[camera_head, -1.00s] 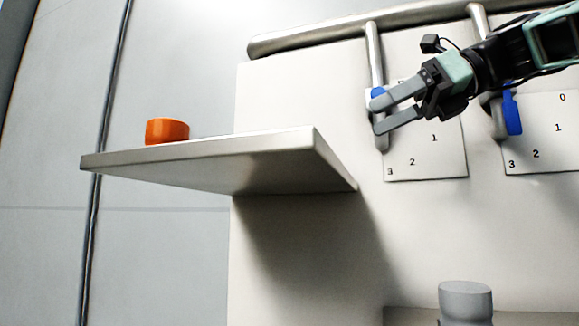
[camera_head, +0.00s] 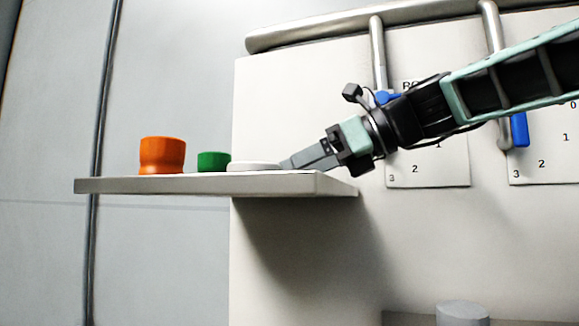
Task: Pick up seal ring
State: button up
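A flat, round white piece (camera_head: 255,166), which looks like the seal ring, lies on the shelf (camera_head: 200,187). I see it nearly edge-on, so a hole in it does not show. My gripper (camera_head: 286,163) reaches down from the right, its fingertips low over the shelf and at the right edge of the white piece. I cannot tell whether the tips touch it. The fingers overlap from this side, so the gap between them is hidden.
A green cylinder (camera_head: 213,162) stands just left of the white piece, and an orange cup-like part (camera_head: 162,156) stands further left. A grey cylinder (camera_head: 462,314) is at the bottom right. Metal pipes with blue handles (camera_head: 519,130) are on the wall behind.

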jog(key=shift+a+f, duration=0.15)
jog(key=shift+a, duration=0.05)
jog(key=c, duration=1.1)
jog(key=shift+o, duration=0.2)
jog(key=shift+w, duration=0.1)
notch_tip(320, 180, up, 10)
jog(key=shift+b, duration=0.35)
